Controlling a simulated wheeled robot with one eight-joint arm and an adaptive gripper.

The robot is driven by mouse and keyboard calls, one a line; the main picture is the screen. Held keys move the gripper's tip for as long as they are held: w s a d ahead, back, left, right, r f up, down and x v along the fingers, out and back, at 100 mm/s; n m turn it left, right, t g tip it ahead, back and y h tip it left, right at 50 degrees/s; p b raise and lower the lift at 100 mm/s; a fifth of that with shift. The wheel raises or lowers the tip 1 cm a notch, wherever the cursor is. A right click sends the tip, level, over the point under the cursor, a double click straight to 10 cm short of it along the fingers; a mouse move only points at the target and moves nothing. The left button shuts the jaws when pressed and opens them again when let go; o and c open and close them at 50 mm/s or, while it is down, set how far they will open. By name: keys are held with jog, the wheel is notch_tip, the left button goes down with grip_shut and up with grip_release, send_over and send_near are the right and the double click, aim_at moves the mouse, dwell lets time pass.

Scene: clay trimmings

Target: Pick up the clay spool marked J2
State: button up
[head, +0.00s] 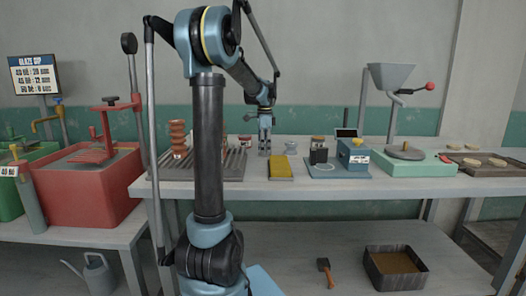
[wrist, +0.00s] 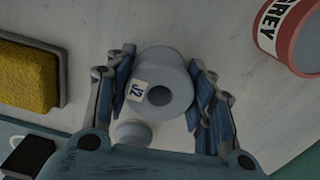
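The clay spool marked J2 (wrist: 172,73) is pale grey-blue and round, with a dark hole in its end and a white J2 tag. It sits between the two fingers of my gripper (wrist: 163,82) in the wrist view. Both finger pads lie against its sides, with no clear gap. In the head view my gripper (head: 265,138) points down over the table, and the spool is too small there to make out well. I cannot tell whether the spool still touches the table.
A pale round object (wrist: 133,132) lies close below the spool in the wrist view. A yellow sponge (wrist: 26,75) and a red-rimmed jar lettered GREY (wrist: 292,38) are nearby. In the head view a slatted rack (head: 229,164) stands left and a blue box (head: 353,152) right.

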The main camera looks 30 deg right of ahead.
jog(key=shift+c, duration=1)
